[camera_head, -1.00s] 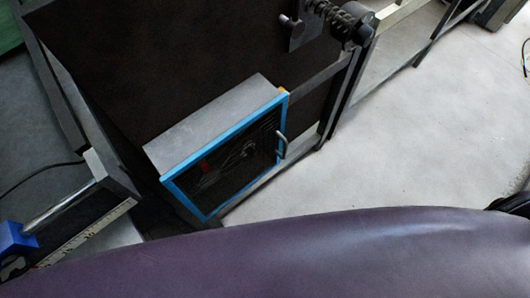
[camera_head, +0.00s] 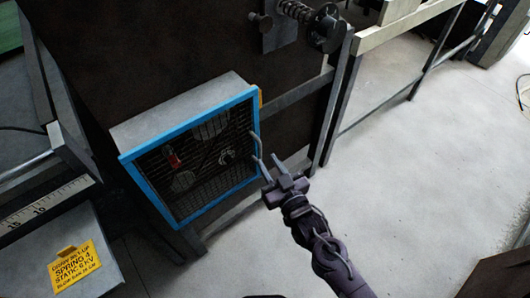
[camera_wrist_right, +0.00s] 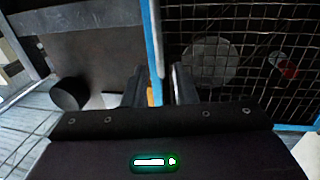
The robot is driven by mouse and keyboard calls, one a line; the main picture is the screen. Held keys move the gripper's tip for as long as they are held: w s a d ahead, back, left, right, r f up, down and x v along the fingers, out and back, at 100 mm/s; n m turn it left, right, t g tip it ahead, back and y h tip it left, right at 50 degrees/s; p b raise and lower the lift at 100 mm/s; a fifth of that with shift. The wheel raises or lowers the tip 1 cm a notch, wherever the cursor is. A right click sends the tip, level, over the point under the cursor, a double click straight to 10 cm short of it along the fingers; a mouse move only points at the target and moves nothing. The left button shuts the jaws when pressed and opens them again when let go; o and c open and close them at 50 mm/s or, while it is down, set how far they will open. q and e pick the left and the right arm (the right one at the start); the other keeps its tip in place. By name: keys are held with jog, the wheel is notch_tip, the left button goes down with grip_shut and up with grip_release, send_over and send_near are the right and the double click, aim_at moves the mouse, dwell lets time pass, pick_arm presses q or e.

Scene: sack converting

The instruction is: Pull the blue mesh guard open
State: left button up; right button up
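The blue-framed mesh guard (camera_head: 205,160) sits flush on the front of a grey box in the head view and looks closed. Its pale bar handle (camera_head: 256,146) is on the right edge. My right gripper (camera_head: 270,163) is open, its fingers apart, just right of and below the handle; contact cannot be told. My left gripper is out of view.
Behind the mesh are round parts and a red piece (camera_head: 173,158). A spring-loaded knob (camera_head: 326,30) sticks out above right. A ruled bench edge (camera_head: 45,202) and a yellow sign (camera_head: 75,266) are at left. The floor (camera_head: 400,170) at right is clear.

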aim_at(260, 150)
jog(key=x, duration=0.6)
jog(key=shift+w+a+f, duration=0.1)
jog(key=shift+w, duration=0.1)
jog(key=shift+c, duration=0.3)
grip_shut()
